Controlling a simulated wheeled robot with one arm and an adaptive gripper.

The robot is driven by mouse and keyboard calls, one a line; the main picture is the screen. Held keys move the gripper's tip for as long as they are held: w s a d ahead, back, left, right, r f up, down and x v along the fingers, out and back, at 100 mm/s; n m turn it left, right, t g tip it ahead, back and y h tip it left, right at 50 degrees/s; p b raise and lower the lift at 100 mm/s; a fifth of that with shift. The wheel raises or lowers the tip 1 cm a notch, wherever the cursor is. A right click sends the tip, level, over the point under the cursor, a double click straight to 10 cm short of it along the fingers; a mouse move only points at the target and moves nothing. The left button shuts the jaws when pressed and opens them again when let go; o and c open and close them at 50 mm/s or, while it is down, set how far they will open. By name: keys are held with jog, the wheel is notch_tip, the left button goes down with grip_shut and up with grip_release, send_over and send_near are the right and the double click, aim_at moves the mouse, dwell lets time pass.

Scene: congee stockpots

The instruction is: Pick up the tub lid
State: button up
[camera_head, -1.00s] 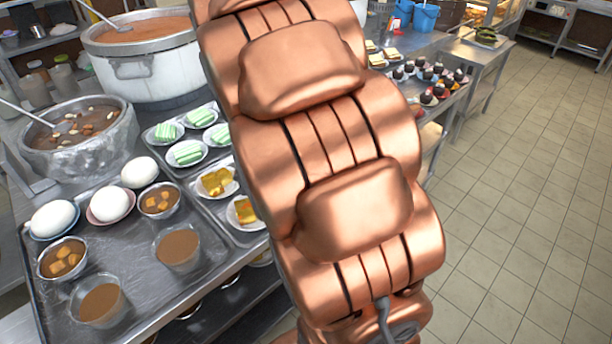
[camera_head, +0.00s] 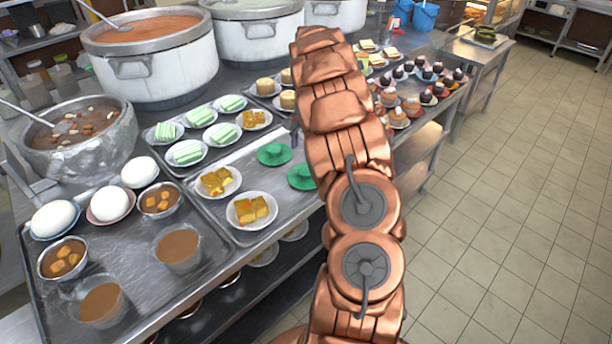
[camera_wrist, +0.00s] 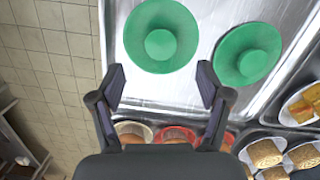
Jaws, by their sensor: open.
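Two green round lids with a raised middle lie on a metal tray. In the head view one lid (camera_head: 274,154) is farther back and the other lid (camera_head: 302,177) is partly covered by my arm. In the wrist view one lid (camera_wrist: 161,35) lies straight ahead of my fingers and the other lid (camera_wrist: 247,54) lies to its right. My gripper (camera_wrist: 161,76) is open and empty, its two fingers apart. It is above the tray edge, and it touches neither lid. In the head view my gripper is mostly hidden by my arm.
A front tray (camera_head: 125,250) holds white buns and brown cups. Large stockpots (camera_head: 155,65) stand behind. Cupcakes (camera_head: 398,117) stand right of my arm. The tiled floor (camera_head: 510,200) is clear.

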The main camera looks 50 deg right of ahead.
aim_at(306, 171)
jog(key=shift+d+f, duration=0.3)
jog(key=shift+f, duration=0.15)
jog(key=f+p, duration=0.1)
jog(key=f, duration=0.1)
jog(key=f+p, duration=0.1)
jog(key=f, duration=0.1)
jog(key=f+p, duration=0.1)
jog(key=f, duration=0.1)
jog(key=shift+s+a, duration=0.1)
jog(key=shift+a, duration=0.3)
jog(key=shift+f, duration=0.65)
jog(key=c, duration=0.9)
